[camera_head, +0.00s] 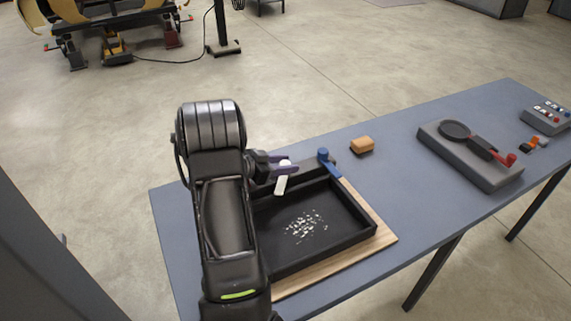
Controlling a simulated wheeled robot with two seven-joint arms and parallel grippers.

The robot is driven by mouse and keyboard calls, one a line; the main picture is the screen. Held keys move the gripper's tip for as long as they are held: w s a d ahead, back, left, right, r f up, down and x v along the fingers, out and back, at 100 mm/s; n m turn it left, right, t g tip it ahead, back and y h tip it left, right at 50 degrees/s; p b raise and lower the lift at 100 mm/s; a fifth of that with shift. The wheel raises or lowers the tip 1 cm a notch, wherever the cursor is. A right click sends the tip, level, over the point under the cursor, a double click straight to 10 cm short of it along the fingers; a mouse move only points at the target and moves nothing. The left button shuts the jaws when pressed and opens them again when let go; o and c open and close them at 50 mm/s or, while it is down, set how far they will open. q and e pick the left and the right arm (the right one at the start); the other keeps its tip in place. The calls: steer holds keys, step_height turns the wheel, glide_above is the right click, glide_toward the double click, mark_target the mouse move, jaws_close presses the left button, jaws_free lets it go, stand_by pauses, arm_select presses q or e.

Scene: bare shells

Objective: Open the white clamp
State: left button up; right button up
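The white clamp (281,184) is a small white lever at the back edge of a black tray (318,249), left of a blue clamp (327,161). The white lever slants downward, with its lower end over the tray's edge. My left arm comes in along the left side of the tray and hides the tray's left part. My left gripper (274,164) is at the white clamp's upper end, touching it or very close. Its fingers are small and partly hidden, so I cannot tell whether they are closed on it. My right gripper is not in view.
The tray holds scattered pale bits and sits on a wooden board (387,239) on a blue-grey table (405,174). An orange-brown block (362,145) lies behind it. A grey fixture with a red handle (471,155) and a button box (547,117) stand at right.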

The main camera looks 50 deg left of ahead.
arm_select(q)
steer(key=shift+o, duration=1.4)
steer(key=b+v, duration=0.1)
steer(key=v, duration=0.6)
steer(key=shift+s+r, duration=0.1)
steer(key=shift+s, duration=0.3)
